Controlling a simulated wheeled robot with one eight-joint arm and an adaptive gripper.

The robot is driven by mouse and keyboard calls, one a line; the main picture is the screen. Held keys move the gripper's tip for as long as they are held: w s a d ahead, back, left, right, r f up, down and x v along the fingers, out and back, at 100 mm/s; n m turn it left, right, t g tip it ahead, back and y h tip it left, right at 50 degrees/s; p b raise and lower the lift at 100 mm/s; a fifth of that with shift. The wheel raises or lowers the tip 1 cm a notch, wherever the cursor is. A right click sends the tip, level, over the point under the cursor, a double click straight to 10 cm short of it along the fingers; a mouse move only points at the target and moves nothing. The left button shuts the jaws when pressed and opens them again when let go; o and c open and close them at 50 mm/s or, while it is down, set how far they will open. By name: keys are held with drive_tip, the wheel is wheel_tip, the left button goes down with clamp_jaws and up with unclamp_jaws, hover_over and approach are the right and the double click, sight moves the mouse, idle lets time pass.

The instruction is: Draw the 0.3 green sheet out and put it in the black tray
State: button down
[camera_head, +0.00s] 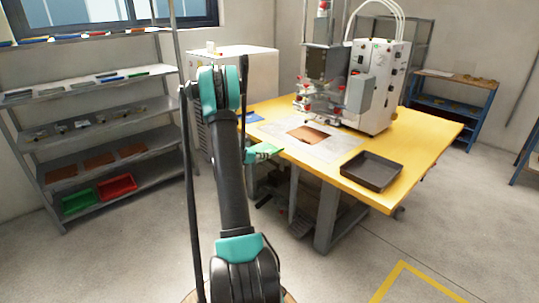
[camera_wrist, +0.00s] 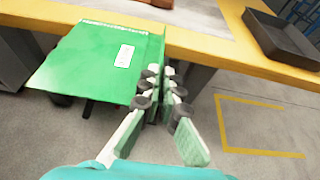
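The green sheet (camera_wrist: 95,60) fills the left of the wrist view, with a white label too small to read and pale print along its far edge. My gripper (camera_wrist: 166,75) is closed at the sheet's right edge, with green showing between the fingers.
The yellow table (camera_head: 428,148) bears a white welding machine (camera_head: 378,88) and a pale plate with a brown piece (camera_head: 308,134). Shelves (camera_head: 95,95) with sheets and green and red bins stand at left. Open floor lies in front of the table.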

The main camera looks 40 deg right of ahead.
drive_tip(key=a, duration=1.1)
drive_tip(key=shift+s, duration=0.45)
